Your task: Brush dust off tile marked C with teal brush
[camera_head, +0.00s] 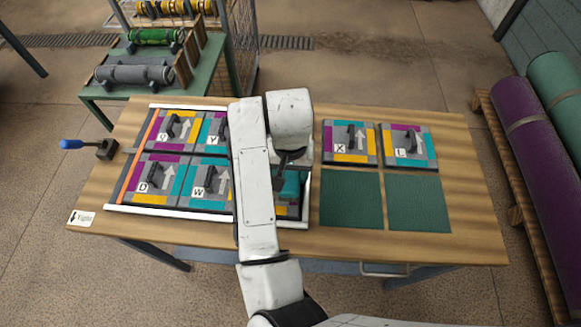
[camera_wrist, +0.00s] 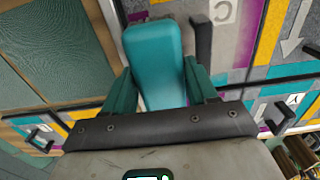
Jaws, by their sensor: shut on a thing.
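My gripper (camera_wrist: 160,82) is shut on the teal brush (camera_wrist: 154,50), whose block sits between the two dark teal fingers in the wrist view. In the head view part of a teal block (camera_head: 291,186) shows below my wrist. The tile marked C (camera_wrist: 222,12) is at the top of the wrist view, just beyond the brush; its black handle (camera_wrist: 202,38) is right beside the brush. In the head view my arm hides most of that tile, and only its near edge (camera_head: 287,210) shows. I cannot tell whether the brush touches the tile. Dust on it cannot be made out.
Tiles X (camera_head: 348,142) and L (camera_head: 409,145) lie right, behind two bare green squares (camera_head: 351,200). A blue-handled clamp (camera_head: 85,146) sits at the left edge.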

